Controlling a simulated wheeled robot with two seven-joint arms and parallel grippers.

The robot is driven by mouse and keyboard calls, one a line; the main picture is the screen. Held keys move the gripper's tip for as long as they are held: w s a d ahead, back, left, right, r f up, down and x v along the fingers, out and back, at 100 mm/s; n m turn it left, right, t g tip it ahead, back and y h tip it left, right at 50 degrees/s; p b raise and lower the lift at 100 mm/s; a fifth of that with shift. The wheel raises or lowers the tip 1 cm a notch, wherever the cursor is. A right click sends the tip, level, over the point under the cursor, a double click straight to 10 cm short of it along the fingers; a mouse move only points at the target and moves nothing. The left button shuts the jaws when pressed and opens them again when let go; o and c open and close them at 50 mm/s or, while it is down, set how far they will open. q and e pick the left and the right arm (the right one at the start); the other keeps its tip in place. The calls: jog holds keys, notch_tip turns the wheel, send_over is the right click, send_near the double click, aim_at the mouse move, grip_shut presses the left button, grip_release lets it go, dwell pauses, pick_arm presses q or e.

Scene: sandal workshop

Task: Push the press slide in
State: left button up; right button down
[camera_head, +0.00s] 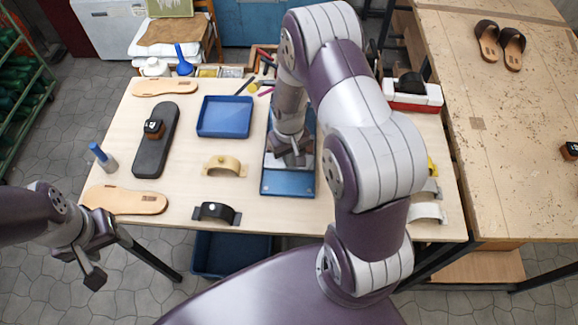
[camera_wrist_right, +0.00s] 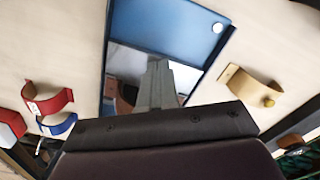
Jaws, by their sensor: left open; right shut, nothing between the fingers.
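The blue press (camera_head: 289,185) stands on the workbench in the middle of the head view, mostly hidden behind my right arm. A shiny metal plate (camera_head: 303,159) lies in it. In the right wrist view a flat blue panel (camera_wrist_right: 165,28) with a white round spot near its corner lies beyond the shiny plate (camera_wrist_right: 127,62). I cannot tell which part is the slide. My right gripper (camera_head: 293,158) is shut and empty over the plate; its fingers (camera_wrist_right: 157,82) show in the wrist view. Whether they touch the press is unclear. My left gripper (camera_head: 92,268) is open and empty, off the bench's front left.
A blue tray (camera_head: 225,117), a dark sole (camera_head: 154,145), tan soles (camera_head: 125,201) and a tan strap (camera_head: 226,166) lie left of the press. A black strap (camera_head: 216,212) is at the front. Straps and a red-white box (camera_head: 413,97) are on the right.

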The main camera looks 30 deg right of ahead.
jog(key=shift+w+d+f+b, duration=0.1)
jog(key=shift+w+d+b, duration=0.1)
jog(key=shift+w+d, duration=0.55)
jog(key=shift+w+d+r+b, duration=0.1)
jog(key=shift+w+d+b, duration=0.25)
jog(key=shift+w, duration=0.7)
jog(key=shift+w+d+f+b, duration=0.1)
jog(key=shift+w+d, duration=0.5)
jog(key=shift+w, duration=0.3)
jog(key=r+p, duration=0.4)
jog(key=r, duration=0.1)
jog(key=r+p, duration=0.2)
jog(key=shift+s+a+r, duration=0.15)
jog(key=shift+s+a, duration=0.05)
jog(key=shift+s, duration=0.05)
